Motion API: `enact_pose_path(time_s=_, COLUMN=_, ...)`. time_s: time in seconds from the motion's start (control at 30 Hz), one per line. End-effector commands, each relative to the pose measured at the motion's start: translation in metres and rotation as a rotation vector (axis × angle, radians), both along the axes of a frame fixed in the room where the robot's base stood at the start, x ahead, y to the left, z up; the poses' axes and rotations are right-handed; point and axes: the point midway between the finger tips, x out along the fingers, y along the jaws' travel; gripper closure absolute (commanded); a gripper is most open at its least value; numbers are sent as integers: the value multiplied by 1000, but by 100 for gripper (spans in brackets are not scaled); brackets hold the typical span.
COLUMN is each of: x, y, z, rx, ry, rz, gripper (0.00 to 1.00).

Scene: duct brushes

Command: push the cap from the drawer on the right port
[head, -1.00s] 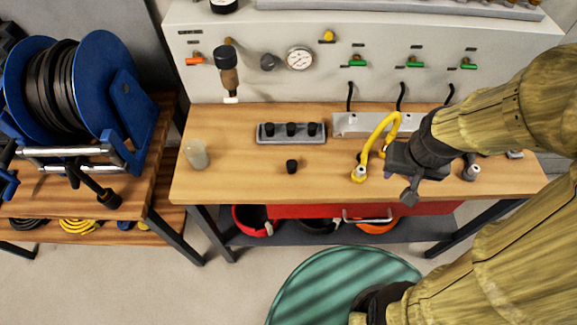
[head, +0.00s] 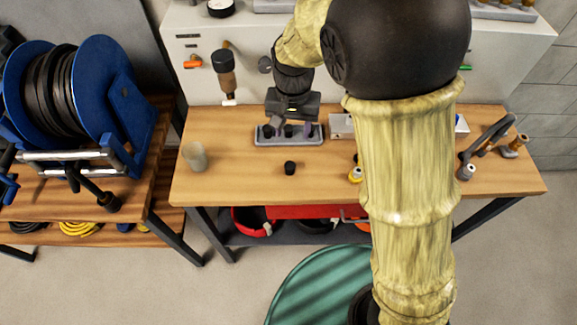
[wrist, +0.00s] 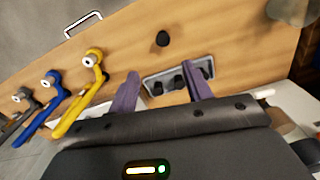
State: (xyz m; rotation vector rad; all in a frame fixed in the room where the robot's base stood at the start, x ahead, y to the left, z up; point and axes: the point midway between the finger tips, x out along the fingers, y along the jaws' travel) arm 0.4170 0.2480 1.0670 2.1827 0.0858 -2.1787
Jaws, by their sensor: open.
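My gripper (head: 290,130) is open, pointing down over a small grey block (head: 300,141) with black round pieces in a row. In the wrist view its two purple fingers (wrist: 160,90) stand on either side of part of this block (wrist: 150,84). I cannot tell whether the fingers touch it or which black piece lies between them. A loose black cap (head: 290,168) stands on the bench in front of the block; the wrist view also shows the cap (wrist: 162,38).
Yellow (wrist: 80,105), blue (wrist: 45,108) and grey (wrist: 22,125) hoses with end fittings lie to one side. A pale cup (head: 195,157) stands at the bench's left. The panel (head: 190,60) rises behind. My arm hides much of the bench's right half.

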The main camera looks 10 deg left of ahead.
Motion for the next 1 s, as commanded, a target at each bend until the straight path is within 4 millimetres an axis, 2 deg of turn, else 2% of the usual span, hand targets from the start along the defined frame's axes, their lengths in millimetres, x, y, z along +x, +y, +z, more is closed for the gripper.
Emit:
enact_pose_path(time_s=0.07, x=-1, y=5, z=0, rx=-2, ry=2, rz=1, gripper=50)
enact_pose_path(time_s=0.33, x=-1, y=4, z=0, rx=-2, ry=3, rz=0, gripper=50)
enact_pose_path(time_s=0.47, x=-1, y=4, z=-8, rx=-3, ry=4, rz=0, gripper=50)
enact_pose_path(time_s=1.0, x=0, y=0, z=-99, rx=-5, ry=6, rz=-7, gripper=50)
